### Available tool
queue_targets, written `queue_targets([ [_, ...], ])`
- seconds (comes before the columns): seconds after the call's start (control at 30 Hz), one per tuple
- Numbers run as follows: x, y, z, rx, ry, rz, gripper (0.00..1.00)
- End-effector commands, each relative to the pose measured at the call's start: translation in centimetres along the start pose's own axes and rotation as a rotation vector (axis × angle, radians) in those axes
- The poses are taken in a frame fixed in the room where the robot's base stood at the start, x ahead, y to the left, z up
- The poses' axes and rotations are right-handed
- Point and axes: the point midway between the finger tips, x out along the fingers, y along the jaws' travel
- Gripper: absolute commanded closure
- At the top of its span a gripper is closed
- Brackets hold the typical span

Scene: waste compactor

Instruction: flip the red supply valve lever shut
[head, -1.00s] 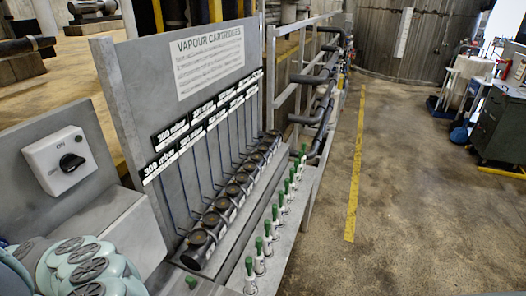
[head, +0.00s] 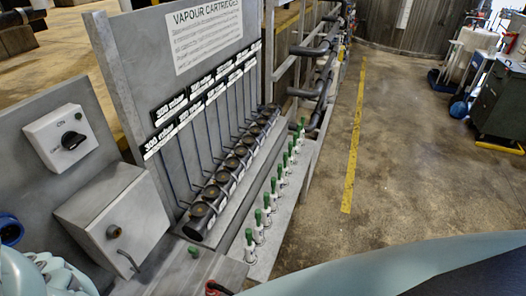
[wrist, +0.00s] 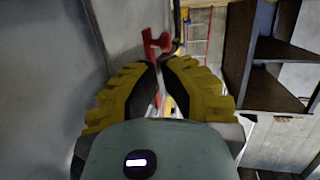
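A red lever-like part (wrist: 152,44) shows in the wrist view, just beyond my fingertips at the upper middle, beside a dark upright rod. I take it for the supply valve lever. My gripper (wrist: 160,66) has yellow and black fingers whose tips are nearly together, with only a narrow gap. Nothing is clearly held between them, and contact with the red part cannot be made out. In the head view a small red and black piece (head: 213,288) shows at the bottom edge, mostly cut off; whether it is the same lever is unclear. My fingers are not visible there.
A grey panel carries a black rotary switch (head: 72,141). Below it a grey box (head: 118,222) juts out. The floor (head: 430,160) to the right is open. Dark shelves (wrist: 270,75) stand right in the wrist view.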

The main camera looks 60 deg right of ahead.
Motion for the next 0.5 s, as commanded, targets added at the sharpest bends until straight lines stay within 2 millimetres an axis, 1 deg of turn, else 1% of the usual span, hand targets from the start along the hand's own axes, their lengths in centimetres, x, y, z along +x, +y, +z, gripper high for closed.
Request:
queue_targets([
  [0.03, 0.5, 0.0, -0.3, 0.001, 0.000, 0.001, 1.00],
  [0.13, 1.5, -0.2, -0.2, 0.003, 0.000, -0.002, 1.00],
  [0.23, 2.0, 0.1, -0.1, 0.000, -0.002, 0.003, 1.00],
  [0.5, 3.0, -0.1, 0.0, 0.000, -0.002, -0.001, 1.00],
])
